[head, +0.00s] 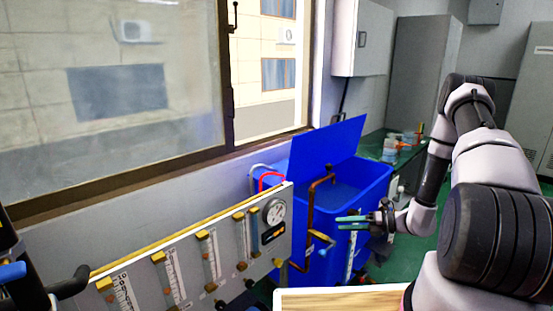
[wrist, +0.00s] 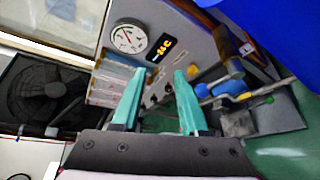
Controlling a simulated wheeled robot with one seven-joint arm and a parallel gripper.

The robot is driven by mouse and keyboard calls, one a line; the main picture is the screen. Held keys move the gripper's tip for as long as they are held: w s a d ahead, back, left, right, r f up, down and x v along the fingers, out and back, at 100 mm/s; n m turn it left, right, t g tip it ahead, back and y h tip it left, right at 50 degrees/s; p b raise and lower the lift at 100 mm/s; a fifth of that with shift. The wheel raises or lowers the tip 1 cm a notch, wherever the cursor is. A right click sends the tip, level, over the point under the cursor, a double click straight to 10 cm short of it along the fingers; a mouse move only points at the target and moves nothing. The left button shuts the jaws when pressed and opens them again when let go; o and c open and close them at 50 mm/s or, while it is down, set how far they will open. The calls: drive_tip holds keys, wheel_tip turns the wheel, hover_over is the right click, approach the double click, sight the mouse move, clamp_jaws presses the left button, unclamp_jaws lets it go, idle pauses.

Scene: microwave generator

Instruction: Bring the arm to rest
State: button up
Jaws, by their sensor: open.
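My gripper (head: 354,223) is at the end of my arm, which reaches in from the right in the head view. Its two teal fingers point left, in front of the blue bin and to the right of the flowmeter panel. In the wrist view my gripper (wrist: 158,95) shows its fingers apart with nothing between them. Beyond the fingertips are the panel's round gauge (wrist: 129,38) and lit display (wrist: 161,49).
The grey flowmeter panel (head: 185,262) stands at the lower left. The blue bin (head: 365,185) has its lid raised, with a brown pipe (head: 311,215) in front. A wooden surface (head: 345,300) lies at the bottom. Green floor (head: 410,255) shows beneath my arm.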

drive_tip(key=s+a+r+n+g+h, duration=0.2)
drive_tip(key=s+r+n+g+h, duration=0.1)
drive_tip(key=r+n, duration=0.8)
drive_tip(key=s+a+r+n+g+h, duration=0.1)
drive_tip(key=s+r+n+g+h, duration=0.35)
drive_tip(key=r, duration=1.15)
drive_tip(key=s+d+r+n+t+h, duration=0.1)
drive_tip(key=s+r+n+t+h, duration=0.1)
drive_tip(key=s+r+n+t, duration=0.2)
drive_tip(key=s+d+r+n+t+h, duration=0.2)
drive_tip(key=s+r+n+t, duration=0.3)
drive_tip(key=s+r+n, duration=0.6)
wheel_tip(320, 180, up, 4)
drive_tip(key=shift+s+f+n, duration=0.15)
drive_tip(key=shift+f+n, duration=0.1)
drive_tip(key=shift+n, duration=0.2)
drive_tip(key=shift+d+h, duration=0.1)
drive_tip(key=shift+h, duration=0.15)
